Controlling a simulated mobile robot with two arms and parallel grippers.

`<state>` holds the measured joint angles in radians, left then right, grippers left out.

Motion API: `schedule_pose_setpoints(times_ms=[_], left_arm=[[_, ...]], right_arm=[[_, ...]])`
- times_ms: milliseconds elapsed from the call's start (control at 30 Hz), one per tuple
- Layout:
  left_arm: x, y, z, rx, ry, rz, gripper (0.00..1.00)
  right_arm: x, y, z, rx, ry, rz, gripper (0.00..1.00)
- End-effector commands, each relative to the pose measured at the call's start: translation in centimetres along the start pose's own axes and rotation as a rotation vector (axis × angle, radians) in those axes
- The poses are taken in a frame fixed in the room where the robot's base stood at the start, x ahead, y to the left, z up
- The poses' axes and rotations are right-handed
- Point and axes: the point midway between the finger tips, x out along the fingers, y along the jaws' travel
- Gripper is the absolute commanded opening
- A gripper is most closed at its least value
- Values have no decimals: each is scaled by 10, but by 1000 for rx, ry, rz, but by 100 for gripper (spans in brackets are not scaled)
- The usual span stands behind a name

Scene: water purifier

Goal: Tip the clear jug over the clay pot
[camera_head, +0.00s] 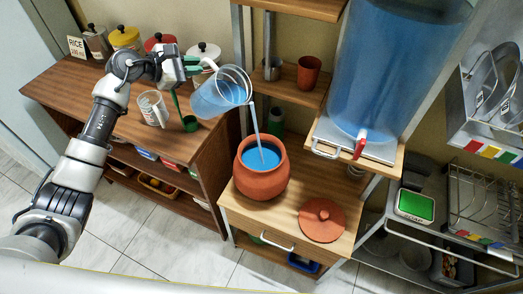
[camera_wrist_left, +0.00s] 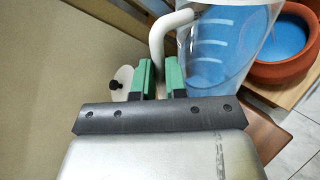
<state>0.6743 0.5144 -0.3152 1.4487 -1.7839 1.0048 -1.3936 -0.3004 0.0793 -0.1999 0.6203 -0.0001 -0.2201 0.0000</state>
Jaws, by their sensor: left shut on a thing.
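The clear jug (camera_head: 213,98) is tilted, its mouth toward the clay pot, with blue water in it. A thin blue stream (camera_head: 255,125) falls from its rim into the clay pot (camera_head: 262,186). The pot stands upright and open on the wooden stand, with blue water inside. My left gripper (camera_head: 192,66) is shut on the jug's handle, at the jug's upper left. In the left wrist view the white handle (camera_wrist_left: 160,38) runs between the green fingers (camera_wrist_left: 160,75), beside the jug (camera_wrist_left: 215,45); the pot (camera_wrist_left: 300,68) is at the right. My right gripper is out of view.
A clay lid (camera_head: 322,220) lies right of the pot. A large blue water tank (camera_head: 395,70) with a red tap (camera_head: 360,145) stands above, right. A measuring cup (camera_head: 152,108), a green ladle (camera_head: 190,123) and lidded canisters (camera_head: 124,38) are on the left counter.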

Motion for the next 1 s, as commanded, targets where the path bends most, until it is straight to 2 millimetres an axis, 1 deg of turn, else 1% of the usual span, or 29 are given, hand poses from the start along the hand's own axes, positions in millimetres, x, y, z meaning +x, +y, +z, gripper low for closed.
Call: schedule_pose_setpoints(times_ms=[33,1000], left_arm=[[-1,2,3,3,-4,6,0],[2,-2,4,44,23,5,0]], right_arm=[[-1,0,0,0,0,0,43],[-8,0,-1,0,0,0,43]])
